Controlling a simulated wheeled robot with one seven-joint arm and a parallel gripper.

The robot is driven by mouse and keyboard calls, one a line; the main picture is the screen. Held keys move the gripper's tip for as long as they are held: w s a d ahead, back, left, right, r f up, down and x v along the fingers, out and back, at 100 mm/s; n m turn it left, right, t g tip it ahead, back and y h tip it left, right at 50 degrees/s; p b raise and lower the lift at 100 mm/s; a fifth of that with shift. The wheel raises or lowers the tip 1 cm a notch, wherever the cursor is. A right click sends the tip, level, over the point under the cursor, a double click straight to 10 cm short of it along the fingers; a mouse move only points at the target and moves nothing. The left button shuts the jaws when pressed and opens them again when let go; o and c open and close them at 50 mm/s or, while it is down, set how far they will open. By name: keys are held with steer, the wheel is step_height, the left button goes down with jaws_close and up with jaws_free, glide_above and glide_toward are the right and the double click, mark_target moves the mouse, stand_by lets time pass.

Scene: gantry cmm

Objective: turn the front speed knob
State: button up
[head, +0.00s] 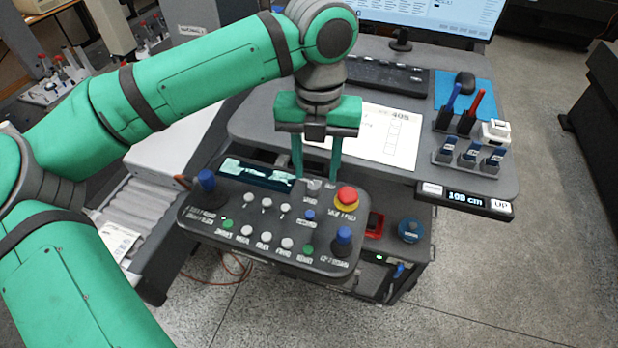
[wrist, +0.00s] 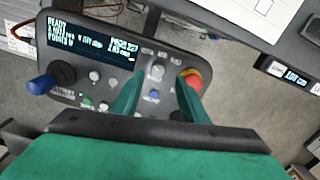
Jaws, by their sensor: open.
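The control panel (head: 215,222) is a dark slab with a lit screen, buttons and joysticks. A small light-grey knob (head: 313,186) stands near its far edge, left of the red mushroom button; its label is too small to read. My gripper (head: 316,177) points down over this knob, open, with one green finger on each side. In the wrist view the grey knob (wrist: 157,71) shows between the two fingertips (wrist: 158,82), with a gap on both sides. I cannot tell whether the tips are level with it.
The red mushroom button (head: 347,197) is close to my right finger. Blue joysticks (head: 207,182) (head: 342,240) rise at the panel's left and right. White buttons (head: 267,202) fill its middle. A grey desk (head: 262,125) with keyboard, paper and pen holder lies behind.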

mark_target(313, 184)
step_height(313, 184, down, 3)
steer(key=shift+a+f, duration=0.1)
steer(key=shift+f, duration=0.1)
steer(key=shift+w+a+f, duration=0.1)
steer(key=shift+f, duration=0.3)
steer(key=shift+w+a, duration=0.1)
